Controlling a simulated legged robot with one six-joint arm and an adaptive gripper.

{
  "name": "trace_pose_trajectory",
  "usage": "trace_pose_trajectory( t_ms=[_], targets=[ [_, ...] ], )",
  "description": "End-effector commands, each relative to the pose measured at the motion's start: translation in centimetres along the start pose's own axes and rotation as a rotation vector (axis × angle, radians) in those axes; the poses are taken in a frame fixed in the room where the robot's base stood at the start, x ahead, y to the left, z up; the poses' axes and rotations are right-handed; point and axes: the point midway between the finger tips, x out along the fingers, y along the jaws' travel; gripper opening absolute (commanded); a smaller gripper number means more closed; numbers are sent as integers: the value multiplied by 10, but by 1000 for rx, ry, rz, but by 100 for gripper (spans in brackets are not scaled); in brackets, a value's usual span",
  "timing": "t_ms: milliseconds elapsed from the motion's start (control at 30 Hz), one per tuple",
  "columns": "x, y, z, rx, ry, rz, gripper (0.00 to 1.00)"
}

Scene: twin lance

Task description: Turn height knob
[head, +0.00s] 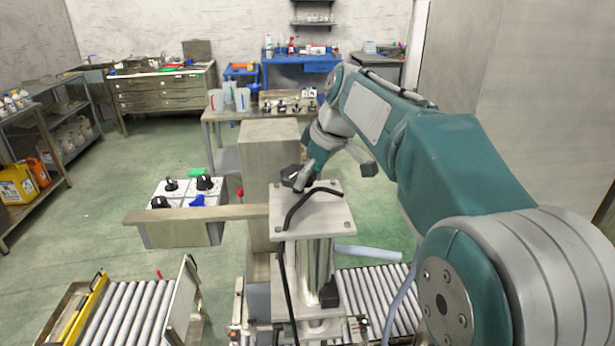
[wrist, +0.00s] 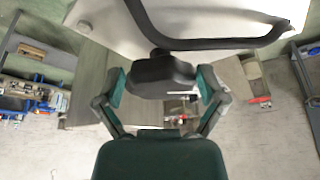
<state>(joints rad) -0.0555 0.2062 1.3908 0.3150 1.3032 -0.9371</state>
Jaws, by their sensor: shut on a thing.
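The black height knob (head: 292,175) stands at the far edge of a grey metal top plate (head: 325,215) on a column in the head view. It also shows in the wrist view (wrist: 160,76), as a dark lobed shape under the pale plate. My gripper (head: 301,180) reaches it from the far side. In the wrist view my gripper (wrist: 163,86) has one finger on each side of the knob and is shut on it. The knob's exact turn angle cannot be told.
A bent black handle (head: 305,205) lies over the plate close to the knob. Roller conveyors (head: 128,312) lie below. Green floor is open at the back left.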

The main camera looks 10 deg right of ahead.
Motion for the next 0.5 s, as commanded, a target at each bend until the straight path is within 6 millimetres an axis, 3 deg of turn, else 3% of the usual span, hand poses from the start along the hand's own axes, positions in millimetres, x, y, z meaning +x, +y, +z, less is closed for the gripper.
trace_pose_trajectory(
  t_ms=[500],
  targets=[
    [3,14,-4,-447,1,-184,42]
  ],
)
